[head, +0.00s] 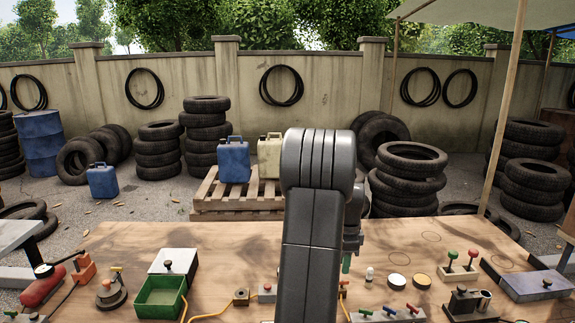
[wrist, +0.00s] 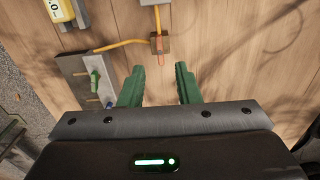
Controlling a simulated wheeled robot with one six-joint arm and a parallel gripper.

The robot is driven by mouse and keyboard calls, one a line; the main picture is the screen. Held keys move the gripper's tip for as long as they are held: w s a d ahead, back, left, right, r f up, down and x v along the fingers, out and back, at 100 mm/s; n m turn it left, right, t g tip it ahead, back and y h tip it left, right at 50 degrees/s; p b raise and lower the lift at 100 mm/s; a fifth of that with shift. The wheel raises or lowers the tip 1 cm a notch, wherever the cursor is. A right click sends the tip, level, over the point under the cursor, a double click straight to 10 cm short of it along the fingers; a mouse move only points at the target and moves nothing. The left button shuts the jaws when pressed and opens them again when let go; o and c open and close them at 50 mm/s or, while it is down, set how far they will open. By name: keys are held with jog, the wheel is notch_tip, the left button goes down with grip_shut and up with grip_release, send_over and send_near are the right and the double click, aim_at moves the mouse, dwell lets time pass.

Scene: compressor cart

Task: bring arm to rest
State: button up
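My arm (head: 311,230) rises from the bottom centre of the head view and hides the middle of the workbench. My gripper shows in the wrist view (wrist: 160,85) with its two green fingers apart and nothing between them. It points at the wooden bench top (wrist: 230,60). A small brown block with an orange tip (wrist: 160,42) lies beyond the fingertips, apart from them. In the head view the gripper is mostly hidden behind the arm; a bit of green shows at its right side.
A green tray (head: 160,298), a white-topped box (head: 174,262) and a red cylinder (head: 42,287) stand on the left. Lever switches (head: 388,314), round discs (head: 397,282) and red and green knobs (head: 462,260) are on the right. A grey plate with a green lever (wrist: 88,80) lies left of the fingers.

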notch_tip(320, 180, down, 6)
jog(key=shift+r, duration=0.2)
jog(key=shift+f, duration=0.3)
jog(key=n+p, duration=0.1)
jog(key=n, duration=0.4)
jog(key=n+p, duration=0.1)
jog(key=n, duration=0.4)
jog(key=shift+r+n, duration=0.1)
jog(key=shift+n, duration=0.2)
